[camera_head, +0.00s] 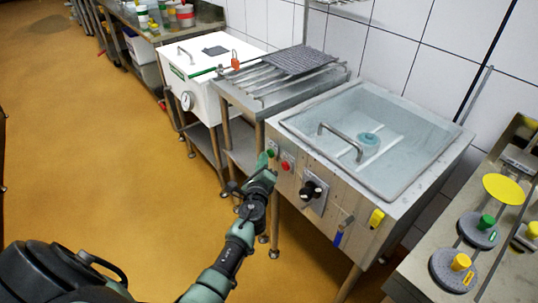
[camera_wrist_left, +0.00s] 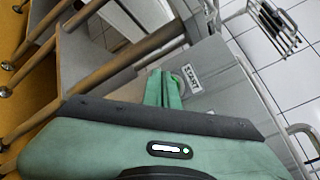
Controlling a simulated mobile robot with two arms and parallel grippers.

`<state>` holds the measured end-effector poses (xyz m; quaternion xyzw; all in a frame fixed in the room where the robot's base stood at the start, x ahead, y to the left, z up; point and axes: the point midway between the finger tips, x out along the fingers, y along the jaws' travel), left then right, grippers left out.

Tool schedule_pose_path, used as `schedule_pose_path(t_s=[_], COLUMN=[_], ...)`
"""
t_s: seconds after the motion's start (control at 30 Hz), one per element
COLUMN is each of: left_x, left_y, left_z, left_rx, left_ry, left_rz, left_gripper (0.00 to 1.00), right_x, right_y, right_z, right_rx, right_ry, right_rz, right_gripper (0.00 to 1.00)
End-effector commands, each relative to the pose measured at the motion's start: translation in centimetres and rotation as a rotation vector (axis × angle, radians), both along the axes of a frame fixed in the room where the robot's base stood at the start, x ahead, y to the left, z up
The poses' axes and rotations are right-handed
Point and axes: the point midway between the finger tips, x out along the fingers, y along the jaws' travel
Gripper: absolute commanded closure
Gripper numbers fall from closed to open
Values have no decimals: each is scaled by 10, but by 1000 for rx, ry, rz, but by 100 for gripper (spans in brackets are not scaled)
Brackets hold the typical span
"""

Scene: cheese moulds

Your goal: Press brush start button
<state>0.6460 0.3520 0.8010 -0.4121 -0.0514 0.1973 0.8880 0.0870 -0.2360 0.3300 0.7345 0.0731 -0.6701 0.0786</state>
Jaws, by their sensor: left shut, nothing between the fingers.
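The steel washing basin (camera_head: 330,172) has a front panel with a red button (camera_head: 287,165) and a black knob (camera_head: 312,190). My left gripper (camera_head: 262,161) is at the panel's left end, left of the red button. Its green fingers are shut with nothing between them. In the left wrist view the shut fingertips (camera_wrist_left: 164,88) are right beside a white START label (camera_wrist_left: 186,77) on the grey panel. The start button is not clear in that view and seems hidden by the fingers; I cannot tell if they touch it. My right gripper is not in view.
A blue-handled valve (camera_head: 338,238) and a yellow part (camera_head: 376,217) are at the front right. A steel rack table (camera_head: 240,97) adjoins on the left. The floor in front is clear.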

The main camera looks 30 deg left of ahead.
Motion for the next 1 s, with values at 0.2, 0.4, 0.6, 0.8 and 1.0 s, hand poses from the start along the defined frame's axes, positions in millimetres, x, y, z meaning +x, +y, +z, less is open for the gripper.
schedule_pose_path(t_s=[0.2, 0.4, 0.6, 0.8, 1.0], left_x=[3, 5, 7, 8, 7], left_y=[-1, -2, -3, -3, -3], left_z=[0, 0, 0, 0, 0], left_rx=[0, -1, -1, -1, -1], left_ry=[0, -1, 0, 0, -1], left_rz=[0, 1, 0, 0, -1], left_gripper=[100, 100, 100, 100, 100], right_x=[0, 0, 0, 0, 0], right_y=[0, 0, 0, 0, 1], right_z=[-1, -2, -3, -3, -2], right_rx=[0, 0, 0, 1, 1], right_ry=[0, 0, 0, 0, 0], right_rz=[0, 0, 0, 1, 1], right_gripper=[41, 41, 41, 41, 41])
